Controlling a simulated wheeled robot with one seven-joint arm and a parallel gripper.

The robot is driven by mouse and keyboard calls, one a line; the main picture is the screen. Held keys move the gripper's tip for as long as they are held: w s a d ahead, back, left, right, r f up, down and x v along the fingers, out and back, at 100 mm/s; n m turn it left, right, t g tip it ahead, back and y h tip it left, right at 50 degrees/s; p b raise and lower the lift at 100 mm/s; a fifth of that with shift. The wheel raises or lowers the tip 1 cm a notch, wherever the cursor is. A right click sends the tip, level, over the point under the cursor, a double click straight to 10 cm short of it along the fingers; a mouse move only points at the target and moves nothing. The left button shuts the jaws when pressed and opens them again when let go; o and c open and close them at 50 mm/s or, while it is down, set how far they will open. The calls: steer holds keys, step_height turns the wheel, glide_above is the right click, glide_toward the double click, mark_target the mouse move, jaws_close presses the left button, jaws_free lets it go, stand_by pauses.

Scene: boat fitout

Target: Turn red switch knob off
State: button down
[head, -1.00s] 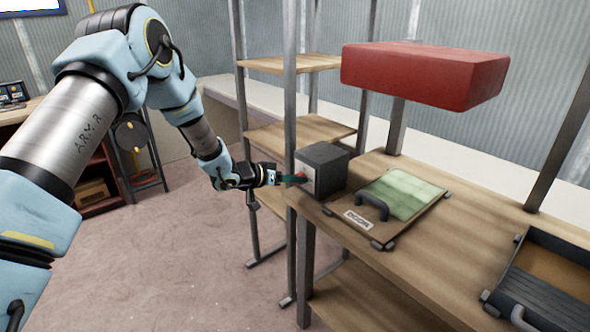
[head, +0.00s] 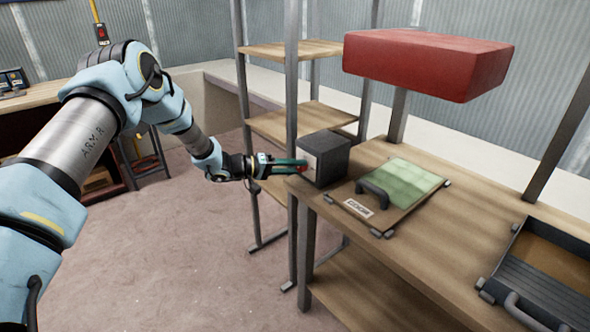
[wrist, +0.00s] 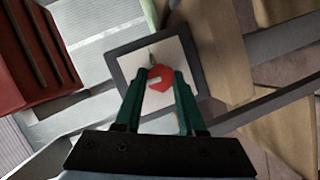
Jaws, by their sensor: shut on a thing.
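The red switch knob (wrist: 159,78) is on the pale front plate (wrist: 181,53) of a dark grey box. The box (head: 330,160) stands on the wooden bench near its left end. My gripper (wrist: 160,80) is shut on the red knob, with one green finger on each side of it. In the head view, my gripper (head: 302,167) reaches the box's front from the left, and the knob shows only as a small bit of red between the fingertips. In the wrist view, a short pale mark shows on the knob, and a small dark pointer stands above it on the plate.
A panel with a green window and dark handle (head: 372,192) lies on the bench (head: 430,245), right of the box. A red block (head: 428,62) stands on a post above the bench. An open drawer-like tray (head: 535,290) is at the right. Shelf posts (head: 291,120) stand close behind my gripper.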

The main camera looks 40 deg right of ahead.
steer(key=shift+n, duration=0.4)
steer(key=c, duration=0.5)
jaws_free()
steer(key=shift+w, duration=0.1)
steer(key=b+v, duration=0.3)
steer(key=v, duration=0.7)
steer(key=shift+a, duration=0.35)
steer(key=shift+w+f, duration=0.1)
steer(key=shift+w, duration=0.1)
